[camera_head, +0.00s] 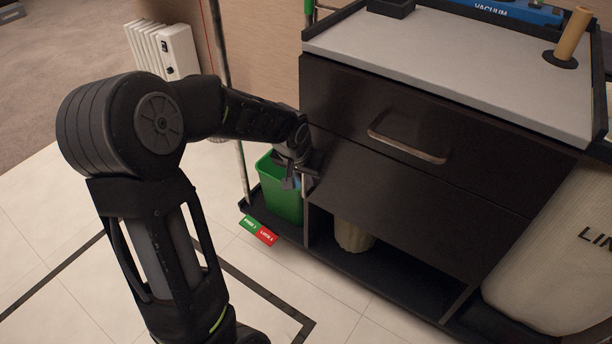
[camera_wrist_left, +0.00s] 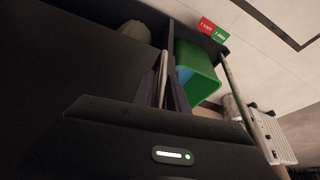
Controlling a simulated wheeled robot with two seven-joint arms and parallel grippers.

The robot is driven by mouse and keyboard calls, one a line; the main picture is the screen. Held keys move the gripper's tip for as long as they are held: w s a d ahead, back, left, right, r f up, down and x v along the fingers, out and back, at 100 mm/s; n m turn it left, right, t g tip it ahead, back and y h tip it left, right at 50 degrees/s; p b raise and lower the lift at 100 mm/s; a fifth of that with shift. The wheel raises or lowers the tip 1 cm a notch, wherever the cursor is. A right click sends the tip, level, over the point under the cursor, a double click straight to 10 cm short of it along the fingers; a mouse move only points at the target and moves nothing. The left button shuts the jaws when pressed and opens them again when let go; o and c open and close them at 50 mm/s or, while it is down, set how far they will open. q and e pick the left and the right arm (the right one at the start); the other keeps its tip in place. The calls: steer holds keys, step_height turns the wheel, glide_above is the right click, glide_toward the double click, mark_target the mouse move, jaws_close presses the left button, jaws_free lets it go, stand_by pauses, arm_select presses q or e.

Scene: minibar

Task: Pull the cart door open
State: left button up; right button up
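The dark cart (camera_head: 335,92) stands at the right in the head view. Its upper drawer has a metal bar handle (camera_head: 408,147). Below is a plain dark front panel (camera_head: 400,208), which looks flush with the cart; I cannot tell for sure whether it is the door. My left gripper (camera_head: 297,184) is at the panel's left edge, beside a thin pale upright piece. In the left wrist view its fingers (camera_wrist_left: 168,84) point at the cart's edge, close together around or beside a pale strip. Whether they hold it is unclear. My right gripper is not in view.
A green bin (camera_head: 278,190) stands on the cart's left shelf, just below my gripper. A beige rounded object (camera_head: 352,236) sits in the open lower compartment. A white linen bag (camera_head: 560,255) hangs at right. A white radiator (camera_head: 165,50) stands by the wall. Tiled floor in front is clear.

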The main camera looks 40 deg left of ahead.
arm_select(q)
jaws_close()
stand_by(1.0)
